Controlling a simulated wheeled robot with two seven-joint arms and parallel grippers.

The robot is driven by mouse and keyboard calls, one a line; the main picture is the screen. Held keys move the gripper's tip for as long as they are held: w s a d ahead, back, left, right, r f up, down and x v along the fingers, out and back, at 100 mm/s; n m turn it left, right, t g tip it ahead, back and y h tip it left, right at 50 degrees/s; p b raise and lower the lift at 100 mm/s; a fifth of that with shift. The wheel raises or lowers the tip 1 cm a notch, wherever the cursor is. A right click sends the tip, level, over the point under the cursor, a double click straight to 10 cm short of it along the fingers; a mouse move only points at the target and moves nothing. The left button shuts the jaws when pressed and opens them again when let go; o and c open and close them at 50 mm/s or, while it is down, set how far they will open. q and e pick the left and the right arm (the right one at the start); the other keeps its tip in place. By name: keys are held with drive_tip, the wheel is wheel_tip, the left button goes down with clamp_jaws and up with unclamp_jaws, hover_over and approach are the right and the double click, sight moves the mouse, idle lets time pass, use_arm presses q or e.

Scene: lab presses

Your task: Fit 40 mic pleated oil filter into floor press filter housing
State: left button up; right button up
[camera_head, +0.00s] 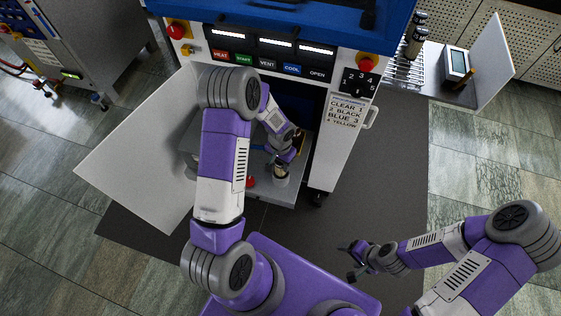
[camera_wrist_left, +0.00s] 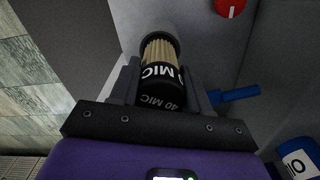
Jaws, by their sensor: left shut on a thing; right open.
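The 40 mic pleated oil filter (camera_wrist_left: 160,72), with tan pleats and a black end lettered "40 MIC", is between the fingers of my left gripper (camera_wrist_left: 162,92) in the left wrist view. Its far end meets a grey round cup, seemingly the filter housing (camera_wrist_left: 155,32); how deep it sits inside is hard to tell. In the head view my left gripper (camera_head: 281,164) reaches into the press's open lower cabinet, just above the pale round housing (camera_head: 280,180). The filter is small and mostly hidden there. My right gripper (camera_head: 357,262) is open and empty, low at right, away from the press.
The open cabinet door (camera_head: 140,150) stands left of my left arm. A red knob (camera_wrist_left: 230,7), a blue handle (camera_wrist_left: 237,95) and a blue-and-white container (camera_wrist_left: 297,158) are near the housing. A white side panel (camera_head: 338,140) bounds the cabinet at right. The dark floor mat (camera_head: 390,170) is clear.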

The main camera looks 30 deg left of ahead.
use_arm(q)
drive_tip(key=shift+f+b, duration=2.1)
drive_tip(key=shift+f, duration=0.4)
drive_tip(key=o, duration=1.1)
wheel_tip(320, 180, up, 8)
drive_tip(key=shift+f+p, duration=0.2)
drive_tip(key=shift+p, duration=1.05)
